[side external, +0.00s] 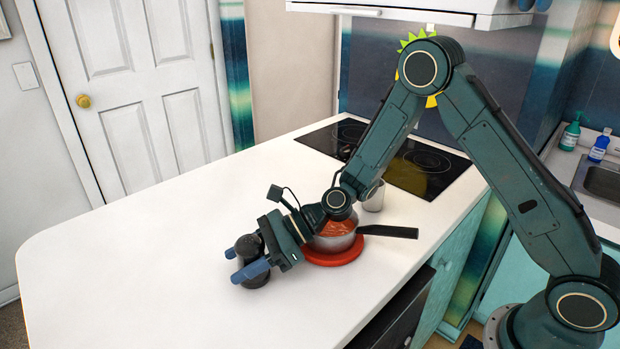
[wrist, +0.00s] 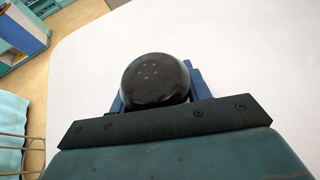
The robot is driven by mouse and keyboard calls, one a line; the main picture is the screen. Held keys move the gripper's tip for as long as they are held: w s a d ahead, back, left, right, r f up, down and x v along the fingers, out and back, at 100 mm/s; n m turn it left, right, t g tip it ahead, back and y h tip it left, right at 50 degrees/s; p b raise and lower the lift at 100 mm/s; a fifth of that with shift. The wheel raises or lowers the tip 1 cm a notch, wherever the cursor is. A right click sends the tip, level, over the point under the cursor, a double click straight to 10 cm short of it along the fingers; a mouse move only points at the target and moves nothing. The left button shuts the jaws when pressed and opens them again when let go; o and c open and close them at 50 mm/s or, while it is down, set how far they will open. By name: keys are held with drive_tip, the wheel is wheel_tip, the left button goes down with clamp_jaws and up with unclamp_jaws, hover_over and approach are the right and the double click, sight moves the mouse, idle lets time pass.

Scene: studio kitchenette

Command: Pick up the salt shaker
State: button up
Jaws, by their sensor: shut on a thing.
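The salt shaker (side external: 247,247) is dark, nearly black, with a rounded top. It stands upright on the white counter, as far as the side view shows; I cannot tell whether its base touches the counter. My gripper (side external: 250,264) reaches it from the right, with its blue fingers on either side of the shaker, shut on it. In the wrist view the shaker's domed top with small holes (wrist: 155,79) sits between the fingers of my gripper (wrist: 155,92). The shaker's lower body is partly hidden by a finger in the side view.
A saucepan (side external: 335,238) with reddish contents and a black handle stands on a red round mat (side external: 333,258), close beside my gripper. A metal cup (side external: 374,196) and a black cooktop (side external: 405,165) are behind. The white counter (side external: 130,260) is clear to the left.

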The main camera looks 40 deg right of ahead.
drive_tip(key=shift+r, duration=0.15)
wheel_tip(320, 180, up, 20)
idle(0.7)
idle(0.5)
drive_tip(key=s+d+f+n+t+h, duration=0.1)
drive_tip(key=d+f+n+h, duration=0.1)
drive_tip(key=d, duration=0.6)
drive_tip(key=s+d+f+n+t+h, duration=0.1)
drive_tip(key=d+f+h, duration=0.3)
drive_tip(key=d, duration=0.5)
drive_tip(key=shift+s+d+n+t+h, duration=0.15)
drive_tip(key=shift+s+n+t+h, duration=0.15)
drive_tip(key=shift+s+n+h, duration=0.55)
drive_tip(key=shift+w, duration=0.15)
